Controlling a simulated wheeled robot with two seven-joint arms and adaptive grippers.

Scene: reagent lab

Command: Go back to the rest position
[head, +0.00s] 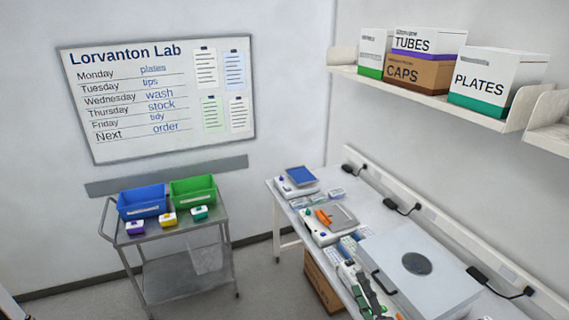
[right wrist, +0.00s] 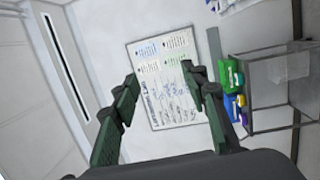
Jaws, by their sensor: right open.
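My right gripper (head: 366,292) shows low in the head view, over the near part of the bench, beside the left side of a large grey lidded box. In the right wrist view my right gripper (right wrist: 160,82) has its two dark fingers with green pads spread wide apart. Nothing is between them; the whiteboard on the far wall shows through the gap. My left gripper is not in the head view.
The bench (head: 374,207) carries the grey lidded box (head: 420,285), a device with a blue top (head: 301,175) and other small items. A shelf (head: 430,98) with boxes hangs above. A trolley (head: 185,240) with a blue bin (head: 142,203) and a green bin (head: 193,191) stands left, with open floor between.

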